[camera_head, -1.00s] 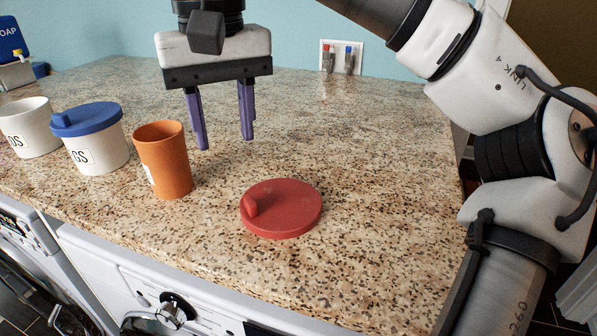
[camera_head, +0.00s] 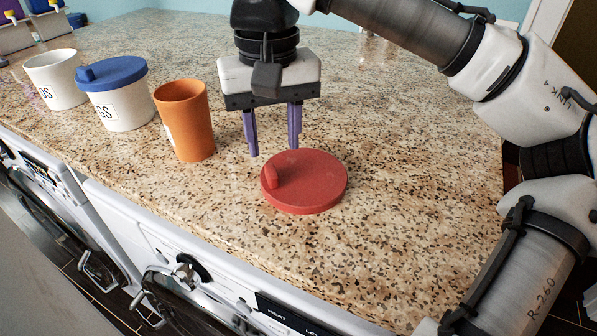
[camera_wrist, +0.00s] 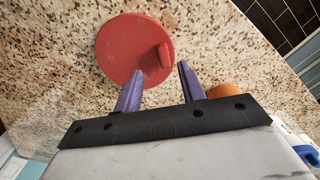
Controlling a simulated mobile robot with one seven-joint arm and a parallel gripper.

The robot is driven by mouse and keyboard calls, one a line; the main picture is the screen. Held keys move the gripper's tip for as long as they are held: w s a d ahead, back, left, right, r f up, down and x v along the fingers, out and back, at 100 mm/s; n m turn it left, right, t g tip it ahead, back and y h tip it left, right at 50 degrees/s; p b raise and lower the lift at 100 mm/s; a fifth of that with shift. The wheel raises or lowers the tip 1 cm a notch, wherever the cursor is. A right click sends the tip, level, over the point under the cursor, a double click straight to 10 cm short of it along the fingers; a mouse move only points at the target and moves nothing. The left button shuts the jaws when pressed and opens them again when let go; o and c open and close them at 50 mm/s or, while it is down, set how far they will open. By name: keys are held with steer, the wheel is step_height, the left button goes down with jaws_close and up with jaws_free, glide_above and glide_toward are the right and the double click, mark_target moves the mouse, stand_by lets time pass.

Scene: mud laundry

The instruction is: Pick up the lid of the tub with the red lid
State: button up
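The red lid (camera_head: 312,182) lies flat on the speckled stone counter, with its raised handle tab on its left side. In the wrist view the lid (camera_wrist: 125,45) shows its tab (camera_wrist: 164,54) near the fingertips. My gripper (camera_head: 273,154) is open and empty, its two purple fingers pointing down above and just behind the lid. In the wrist view my gripper (camera_wrist: 160,75) has its fingers apart, with nothing between them. No contact with the lid is visible.
An orange cup (camera_head: 186,120) stands left of the lid, close to my gripper. A white tub with a blue lid (camera_head: 117,92) and an open white tub (camera_head: 57,80) stand further left. Washing machines (camera_head: 185,275) are below the counter's front edge. Counter right of the lid is clear.

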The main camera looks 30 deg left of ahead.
mark_target(271, 170)
steer(key=f, duration=0.1)
steer(key=f+p, duration=0.1)
steer(key=f, duration=0.3)
steer(key=shift+s+a, duration=0.25)
steer(key=shift+s, duration=0.05)
jaws_close()
step_height(271, 170, up, 20)
steer(key=p, duration=0.4)
steer(key=shift+p, duration=0.35)
